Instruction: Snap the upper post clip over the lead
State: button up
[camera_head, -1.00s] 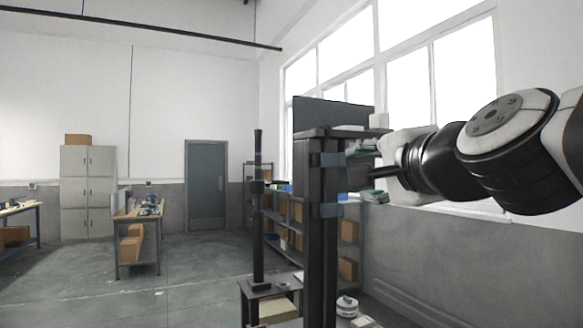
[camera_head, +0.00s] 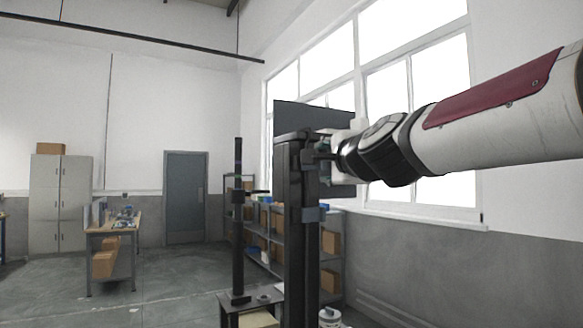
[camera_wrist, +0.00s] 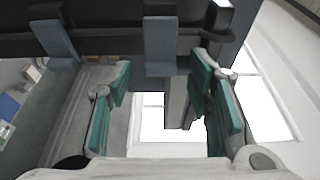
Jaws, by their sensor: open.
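The dark upright post (camera_head: 297,232) stands in the middle of the head view. A blue-grey clip (camera_head: 313,214) is on it partway down, with another blue-grey piece (camera_head: 311,158) near the top. In the wrist view the post (camera_wrist: 108,45) crosses the top as a dark band, with a middle blue-grey clip (camera_wrist: 161,45) and a left one (camera_wrist: 55,40). My gripper (camera_wrist: 165,98) is open, its teal-padded fingers on either side below the middle clip, with nothing between them. In the head view my gripper (camera_head: 326,152) is at the post's top, partly hidden. I cannot make out the lead clearly.
A dark panel (camera_head: 300,117) stands behind the post top. A thinner dark pole (camera_head: 238,220) rises from a small table (camera_head: 250,300) to the left. Shelves (camera_head: 330,245) with boxes stand behind. Open floor (camera_head: 185,275) lies to the left.

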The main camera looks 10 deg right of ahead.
jog(key=shift+w, duration=0.5)
grip_shut()
jog(key=shift+w+b, duration=0.15)
jog(key=shift+b, duration=0.35)
jog(key=b, duration=0.1)
jog(key=y+b, duration=0.1)
jog(key=b, duration=0.1)
jog(key=shift+w+f+n, duration=0.15)
jog(key=shift+w+n, duration=0.1)
jog(key=shift+n, duration=0.05)
jog(key=shift+d+b, duration=0.1)
jog(key=shift+b, duration=0.35)
jog(key=n+y+b, duration=0.1)
jog(key=b, duration=0.2)
jog(key=w+n+y+b, duration=0.1)
jog(key=y+b, duration=0.1)
jog(key=b, duration=0.2)
jog(key=shift+d+g+y, duration=0.15)
jog(key=shift+g+y, duration=0.15)
jog(key=shift+n+y+b, duration=0.4)
jog(key=shift+n+b, duration=0.1)
jog(key=shift+b, duration=0.2)
